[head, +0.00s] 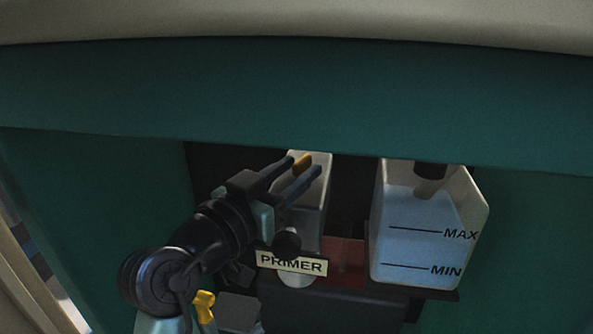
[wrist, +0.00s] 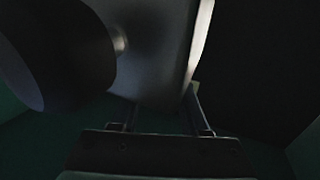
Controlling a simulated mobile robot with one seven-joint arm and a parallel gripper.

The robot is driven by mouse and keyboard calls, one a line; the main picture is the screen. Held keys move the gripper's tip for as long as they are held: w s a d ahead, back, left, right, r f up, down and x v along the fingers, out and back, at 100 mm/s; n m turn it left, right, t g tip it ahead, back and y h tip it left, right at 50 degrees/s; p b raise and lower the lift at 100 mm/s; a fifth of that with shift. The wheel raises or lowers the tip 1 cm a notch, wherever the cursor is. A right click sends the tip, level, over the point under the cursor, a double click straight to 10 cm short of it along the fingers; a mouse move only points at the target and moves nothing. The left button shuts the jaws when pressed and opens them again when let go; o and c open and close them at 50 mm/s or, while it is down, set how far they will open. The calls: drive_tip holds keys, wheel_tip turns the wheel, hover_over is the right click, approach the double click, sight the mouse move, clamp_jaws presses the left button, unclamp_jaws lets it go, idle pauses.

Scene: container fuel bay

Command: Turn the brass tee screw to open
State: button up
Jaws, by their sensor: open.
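The brass tee screw (head: 303,161) shows as a small golden piece at the top of a pale grey primer housing (head: 316,205) in the head view. My gripper (head: 304,166) is open, its two dark fingers reaching up and right over the housing. The brass piece shows between the fingertips; I cannot tell whether either finger touches it. In the wrist view the two fingers (wrist: 163,112) stand apart below a large grey body, with a dark round knob (wrist: 62,50) at left. The brass screw cannot be made out there.
A PRIMER label (head: 291,263) and a dark round knob (head: 287,241) sit below the fingers. A translucent tank (head: 425,240) marked MAX and MIN stands to the right. A green panel (head: 300,95) overhangs the bay. A yellow piece (head: 204,304) is at lower left.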

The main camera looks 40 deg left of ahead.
drive_tip(key=shift+w, duration=0.3)
clamp_jaws()
drive_tip(key=n+y+p, duration=0.1)
drive_tip(key=n+g+y+p, duration=0.1)
drive_tip(key=y+p, duration=0.1)
drive_tip(key=y, duration=0.1)
drive_tip(key=shift+w+d+r+n+g+p, duration=0.1)
drive_tip(key=shift+d+n+g+p, duration=0.2)
drive_tip(key=shift+n+p, duration=0.1)
drive_tip(key=shift+n+g+y+p, duration=0.6)
drive_tip(key=shift+n+y+p, duration=0.2)
drive_tip(key=shift+y, duration=0.3)
drive_tip(key=shift+f, duration=0.25)
